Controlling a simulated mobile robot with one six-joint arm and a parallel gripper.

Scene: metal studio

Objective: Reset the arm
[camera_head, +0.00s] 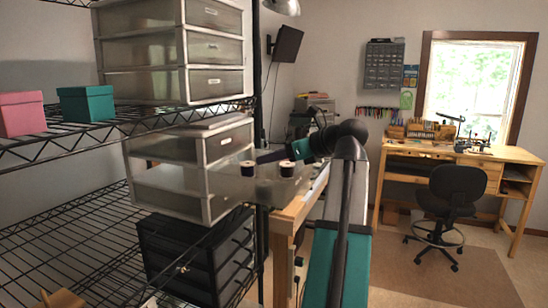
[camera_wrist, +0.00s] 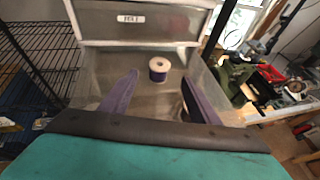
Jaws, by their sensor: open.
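My gripper (camera_head: 268,155) reaches in from the right, over or just behind the pulled-out drawer (camera_head: 228,188) of the white drawer unit. Its two purple fingers stand apart in the wrist view (camera_wrist: 160,80), with nothing held between them. A spool with a pale top and dark purple thread (camera_wrist: 158,70) stands upright in the drawer, ahead of the fingertips. In the head view, one dark spool (camera_head: 247,169) stands left and another (camera_head: 287,169) stands right, close to my gripper. Only one spool is clear in the wrist view. The fingertips are hard to make out in the head view.
A wire shelf rack (camera_head: 130,118) holds a pink box (camera_head: 21,114), a teal box (camera_head: 86,104) and an upper drawer unit (camera_head: 172,50). A black drawer unit (camera_head: 195,255) stands below. A wooden workbench (camera_head: 290,215) is close on the right. A chair (camera_head: 450,192) stands farther off.

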